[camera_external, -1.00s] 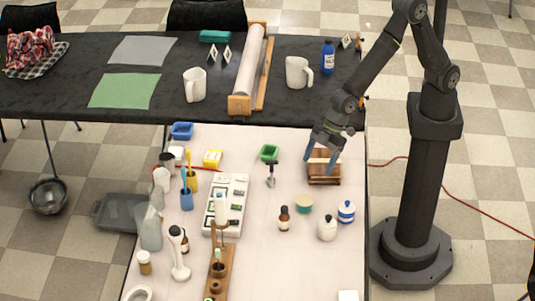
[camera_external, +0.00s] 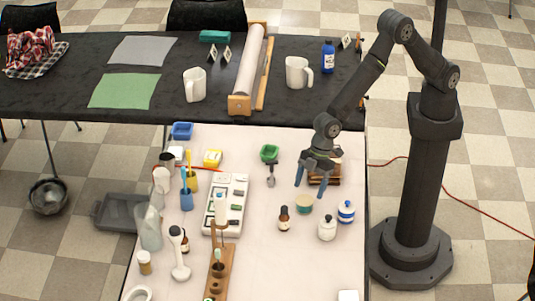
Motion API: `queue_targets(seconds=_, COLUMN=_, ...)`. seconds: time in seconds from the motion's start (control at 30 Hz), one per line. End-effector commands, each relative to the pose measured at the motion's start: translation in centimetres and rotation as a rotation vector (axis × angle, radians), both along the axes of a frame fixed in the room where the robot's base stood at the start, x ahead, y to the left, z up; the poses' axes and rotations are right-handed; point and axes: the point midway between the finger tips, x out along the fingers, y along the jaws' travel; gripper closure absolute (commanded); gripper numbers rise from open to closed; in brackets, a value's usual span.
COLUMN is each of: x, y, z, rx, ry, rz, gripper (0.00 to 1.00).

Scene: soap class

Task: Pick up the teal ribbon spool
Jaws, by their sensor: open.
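A small round teal thing with a pale top, which looks like the teal ribbon spool (camera_external: 304,208), stands on the white table right of the middle. Nothing is between the fingers that I can make out.
A brown dropper bottle (camera_external: 284,221) stands left of the spool. A wooden crate (camera_external: 328,177) is behind my gripper, partly hidden. The front right table is mostly clear.

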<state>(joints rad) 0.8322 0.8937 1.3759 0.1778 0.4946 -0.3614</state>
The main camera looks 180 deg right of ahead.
Motion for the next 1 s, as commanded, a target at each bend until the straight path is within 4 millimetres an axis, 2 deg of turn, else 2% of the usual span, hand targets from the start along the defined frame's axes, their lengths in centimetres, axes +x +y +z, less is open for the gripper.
queue_targets(seconds=0.27, x=0.5, y=-0.4, z=-1.8, rx=0.001, ry=0.001, rz=0.0, gripper=0.26)
queue_targets(seconds=0.57, x=1.2, y=-1.3, z=-5.5, rx=0.001, ry=0.002, rz=0.0, gripper=0.26)
queue_targets(seconds=0.9, x=1.5, y=-1.5, z=-6.1, rx=0.0, ry=0.0, rz=0.0, gripper=0.26)
queue_targets(seconds=1.0, x=1.5, y=-1.5, z=-6.1, rx=0.0, ry=0.0, rz=0.0, gripper=0.44)
